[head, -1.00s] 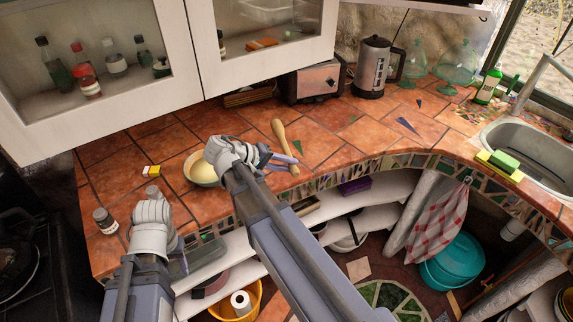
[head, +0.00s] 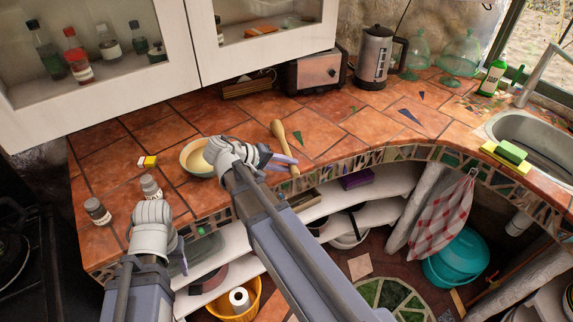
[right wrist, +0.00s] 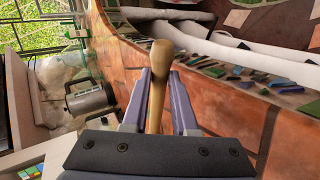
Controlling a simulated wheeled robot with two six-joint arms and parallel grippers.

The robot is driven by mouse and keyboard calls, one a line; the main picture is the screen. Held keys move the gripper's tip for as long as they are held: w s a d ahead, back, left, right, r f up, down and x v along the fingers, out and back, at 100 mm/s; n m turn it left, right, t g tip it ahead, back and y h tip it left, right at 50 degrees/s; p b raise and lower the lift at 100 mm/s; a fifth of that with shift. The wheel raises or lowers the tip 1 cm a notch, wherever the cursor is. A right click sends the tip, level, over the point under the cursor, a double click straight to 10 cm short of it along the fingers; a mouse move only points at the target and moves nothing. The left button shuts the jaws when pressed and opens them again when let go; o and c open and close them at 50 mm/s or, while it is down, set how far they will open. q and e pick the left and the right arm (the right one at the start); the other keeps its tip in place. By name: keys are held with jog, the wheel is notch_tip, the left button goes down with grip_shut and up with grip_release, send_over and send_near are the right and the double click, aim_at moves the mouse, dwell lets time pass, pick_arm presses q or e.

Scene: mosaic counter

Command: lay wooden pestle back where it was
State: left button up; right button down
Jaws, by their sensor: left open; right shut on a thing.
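The wooden pestle (head: 279,132) is at the front of the tiled counter (head: 330,118), its thick end pointing to the back. My right gripper (head: 284,162) is shut on it near its front end. In the right wrist view, the pestle (right wrist: 160,75) stands out between the two fingers of my right gripper (right wrist: 158,92). I cannot tell whether the pestle touches the tiles. A pale bowl (head: 190,158) stands just left of my right gripper, partly hidden by it. My left gripper (head: 178,252) is open and empty, low by the counter's front edge.
The tiles right of the pestle are mostly clear.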

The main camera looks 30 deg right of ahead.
jog(key=shift+f+b, duration=0.4)
jog(key=shift+b, duration=0.05)
jog(key=c, duration=0.6)
grip_release()
jog(key=shift+a+r, duration=0.1)
jog(key=p+v, duration=0.4)
jog(key=v, duration=0.3)
jog(key=shift+a+r, duration=0.15)
jog(key=shift+a, duration=0.1)
jog(key=s+a+f+n+y, duration=0.1)
jog(key=s+a+f+y, duration=0.2)
jog(key=a, duration=0.3)
jog(key=s+a+f+n+y, duration=0.2)
jog(key=s+a+f+y, duration=0.1)
jog(key=a, duration=0.4)
jog(key=s+a+f+n+t+y, duration=0.1)
jog(key=s+a+f+n+y, duration=0.1)
jog(key=a, duration=0.5)
jog(key=shift+s+a+f+y, duration=0.1)
jog(key=shift+s+f+y, duration=0.35)
jog(key=shift+s, duration=0.25)
jog(key=shift+s+a+f+y, duration=0.1)
jog(key=shift+s+f+y, duration=0.25)
jog(key=shift+s+y, duration=0.3)
